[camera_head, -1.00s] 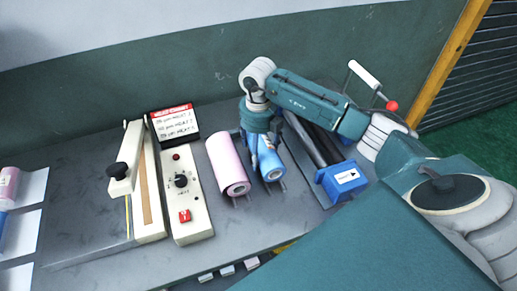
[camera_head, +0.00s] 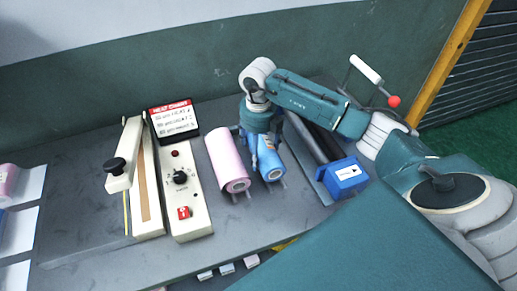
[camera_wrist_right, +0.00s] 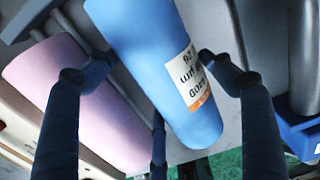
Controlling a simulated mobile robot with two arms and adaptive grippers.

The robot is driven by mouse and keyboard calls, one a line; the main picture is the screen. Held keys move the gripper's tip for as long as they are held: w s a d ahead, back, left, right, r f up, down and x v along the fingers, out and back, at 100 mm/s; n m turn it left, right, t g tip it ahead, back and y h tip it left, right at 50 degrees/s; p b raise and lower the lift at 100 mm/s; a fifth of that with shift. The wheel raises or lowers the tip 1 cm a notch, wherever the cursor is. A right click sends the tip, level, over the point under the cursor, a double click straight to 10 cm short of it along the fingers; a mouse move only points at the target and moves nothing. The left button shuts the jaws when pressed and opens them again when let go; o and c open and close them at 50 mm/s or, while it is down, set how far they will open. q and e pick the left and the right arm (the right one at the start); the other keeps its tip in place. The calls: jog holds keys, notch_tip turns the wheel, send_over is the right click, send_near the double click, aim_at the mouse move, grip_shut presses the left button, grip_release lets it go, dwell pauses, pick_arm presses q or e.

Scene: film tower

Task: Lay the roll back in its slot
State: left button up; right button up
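The blue roll (camera_head: 268,162) lies lengthwise beside the pink roll (camera_head: 228,160), at the right side of a low rack with thin rods. My right gripper (camera_head: 262,143) reaches down over it from above. In the wrist view the blue roll (camera_wrist_right: 160,70) fills the middle, with a white and orange label. Dark fingers of the right gripper (camera_wrist_right: 152,65) sit along both sides, their tips against its edges. The pink roll (camera_wrist_right: 80,100) lies to its left, apart from it. The slot under the blue roll is hidden. My left gripper is out of view.
A heat sealer (camera_head: 188,195) with a knob and red switch stands left of the rolls, a heat chart (camera_head: 173,119) behind it. A blue bin (camera_head: 346,178) and dark bars are close on the right. The counter front (camera_head: 235,225) is clear.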

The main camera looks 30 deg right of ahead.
jog(key=shift+o, duration=1.3)
jog(key=shift+s, duration=0.1)
notch_tip(320, 180, up, 12)
jog(key=shift+r, duration=0.1)
